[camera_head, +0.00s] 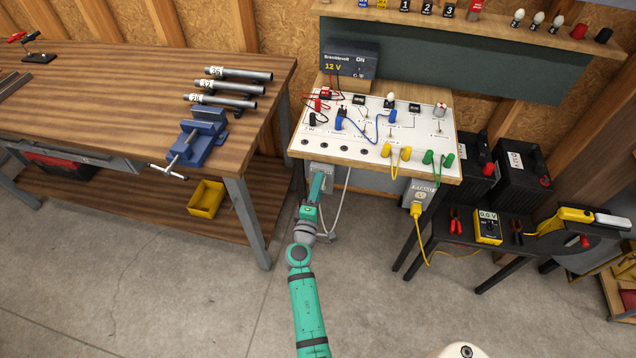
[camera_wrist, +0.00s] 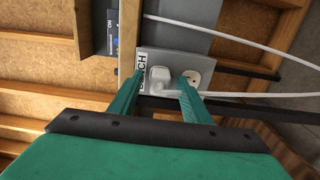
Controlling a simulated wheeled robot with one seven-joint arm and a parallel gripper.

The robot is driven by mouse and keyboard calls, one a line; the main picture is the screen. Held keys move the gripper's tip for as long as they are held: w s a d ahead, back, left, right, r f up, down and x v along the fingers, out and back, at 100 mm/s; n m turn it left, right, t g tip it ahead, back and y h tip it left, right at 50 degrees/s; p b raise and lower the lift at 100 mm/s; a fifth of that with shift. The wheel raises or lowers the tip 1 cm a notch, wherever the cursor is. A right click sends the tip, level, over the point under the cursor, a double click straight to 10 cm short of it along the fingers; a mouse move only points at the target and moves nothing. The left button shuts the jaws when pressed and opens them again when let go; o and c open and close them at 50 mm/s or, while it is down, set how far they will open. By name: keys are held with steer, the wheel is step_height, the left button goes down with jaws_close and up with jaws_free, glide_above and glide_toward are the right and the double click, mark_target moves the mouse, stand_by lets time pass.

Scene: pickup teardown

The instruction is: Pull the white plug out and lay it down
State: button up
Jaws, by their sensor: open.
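The white plug (camera_wrist: 160,78) sits in a grey socket plate (camera_wrist: 148,57) marked BENCH in the wrist view. An empty round socket (camera_wrist: 196,77) is to its right. My gripper (camera_wrist: 161,76) is open, with one green finger on each side of the plug in the picture. I cannot tell whether the fingers touch it. In the head view my gripper (camera_head: 319,178) reaches the socket plate (camera_head: 322,170) under the front left of the white panel bench. The plug is hidden there behind the gripper.
A white cable (camera_head: 341,198) hangs beside my gripper to the floor. A yellow plug (camera_head: 417,209) is in another plate to the right. The wooden workbench (camera_head: 110,100) with a blue vise (camera_head: 200,138) stands left. A low black table (camera_head: 480,230) stands right. The floor in front is clear.

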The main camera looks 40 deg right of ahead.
steer(key=shift+s, duration=0.1)
stand_by(0.3)
jaws_close()
steer(key=shift+v, duration=2.9)
steer(key=shift+a, duration=0.3)
